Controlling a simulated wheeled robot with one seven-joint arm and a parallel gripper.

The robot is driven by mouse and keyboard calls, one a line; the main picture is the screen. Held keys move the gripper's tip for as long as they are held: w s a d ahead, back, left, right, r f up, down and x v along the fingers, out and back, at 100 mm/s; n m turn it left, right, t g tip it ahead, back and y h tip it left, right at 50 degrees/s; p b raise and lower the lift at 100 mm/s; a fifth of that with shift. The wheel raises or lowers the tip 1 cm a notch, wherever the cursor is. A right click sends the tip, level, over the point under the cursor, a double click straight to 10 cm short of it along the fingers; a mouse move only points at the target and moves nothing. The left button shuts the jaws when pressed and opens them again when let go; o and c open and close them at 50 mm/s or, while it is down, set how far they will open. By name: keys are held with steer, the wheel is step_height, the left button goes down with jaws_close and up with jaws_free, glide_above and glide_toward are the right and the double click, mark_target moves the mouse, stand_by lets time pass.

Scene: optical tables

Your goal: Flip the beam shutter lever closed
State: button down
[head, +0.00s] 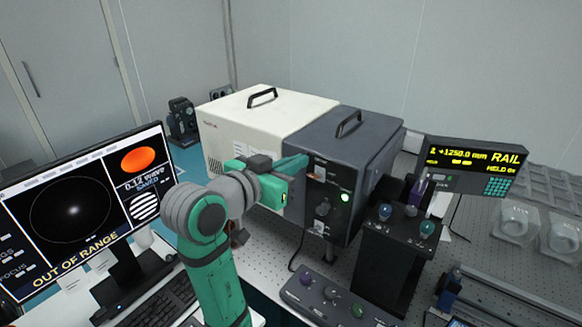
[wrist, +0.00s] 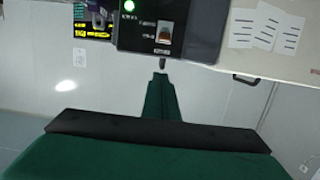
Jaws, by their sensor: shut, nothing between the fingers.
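The dark grey instrument box (head: 370,150) stands on the optical table beside a cream box. Its front panel carries a small lever switch, pale with an orange-brown part, in the wrist view (wrist: 165,32); in the head view the switch (head: 317,177) is small and partly behind my gripper. A green lamp (head: 345,197) is lit on the panel and shows in the wrist view (wrist: 129,6). My gripper (head: 304,160) is shut and empty, its tips near the panel's upper left; contact cannot be told. In the wrist view the closed fingertips (wrist: 160,76) lie just below the panel edge.
The cream box (head: 260,130) adjoins on the left. A monitor (head: 85,215) reading "OUT OF RANGE" stands at left. A knob box (head: 325,297) and a dark stand with coloured knobs (head: 395,255) are in front and right. A RAIL display (head: 475,165) stands at right.

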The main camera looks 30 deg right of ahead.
glide_above(312, 174)
steer(key=shift+s+a+f, duration=0.15)
steer(key=shift+s+f, duration=0.05)
steer(key=shift+f, duration=0.4)
steer(key=shift+a+f, duration=0.25)
steer(key=shift+f, duration=0.25)
steer(key=shift+a+f, duration=0.25)
steer(key=shift+f, duration=0.25)
steer(key=shift+s+a+f, duration=0.25)
steer(key=shift+a+f, duration=0.15)
steer(key=shift+f, duration=0.35)
